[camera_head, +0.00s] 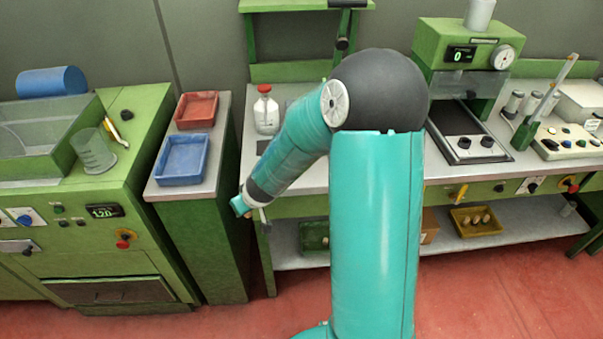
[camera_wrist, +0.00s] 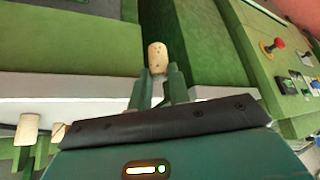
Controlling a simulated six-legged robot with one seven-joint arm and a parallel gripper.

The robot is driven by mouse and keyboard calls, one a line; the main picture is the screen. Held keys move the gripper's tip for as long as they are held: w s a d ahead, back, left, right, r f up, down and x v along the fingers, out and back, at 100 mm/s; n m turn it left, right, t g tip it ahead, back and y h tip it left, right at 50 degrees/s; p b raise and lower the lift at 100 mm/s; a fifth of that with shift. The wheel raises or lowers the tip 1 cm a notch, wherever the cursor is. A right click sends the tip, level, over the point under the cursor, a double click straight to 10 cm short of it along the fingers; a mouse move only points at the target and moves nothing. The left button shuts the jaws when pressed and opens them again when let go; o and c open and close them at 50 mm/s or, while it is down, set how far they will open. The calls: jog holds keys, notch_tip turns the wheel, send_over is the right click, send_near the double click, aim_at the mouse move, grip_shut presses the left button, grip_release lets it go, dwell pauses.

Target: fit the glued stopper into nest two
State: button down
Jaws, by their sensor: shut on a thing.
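My gripper (camera_wrist: 158,88) is shut on a pale cork stopper (camera_wrist: 157,58) with dark specks. The cork sticks out past the two green fingertips, over dark green panels. A press (camera_head: 447,45) stands on the bench with a dark plate (camera_head: 450,128) bearing two round dark parts; I cannot tell whether these are nests. I cannot tell whether the held cork is glued.
Two more corks (camera_wrist: 27,128) show at the left of the wrist view. A yellow tray (camera_head: 462,228) with corks sits on the lower shelf. Red (camera_head: 197,110) and blue (camera_head: 183,160) trays stand on the side cabinet, and a bottle (camera_head: 266,112) on the bench. Red floor is clear in front.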

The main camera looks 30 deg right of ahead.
jog(key=w+a+f, duration=0.1)
jog(key=w+a, duration=0.3)
jog(key=a, duration=0.2)
jog(key=shift+a+f+m, duration=0.15)
jog(key=shift+f+m, duration=0.15)
jog(key=shift+m, duration=0.1)
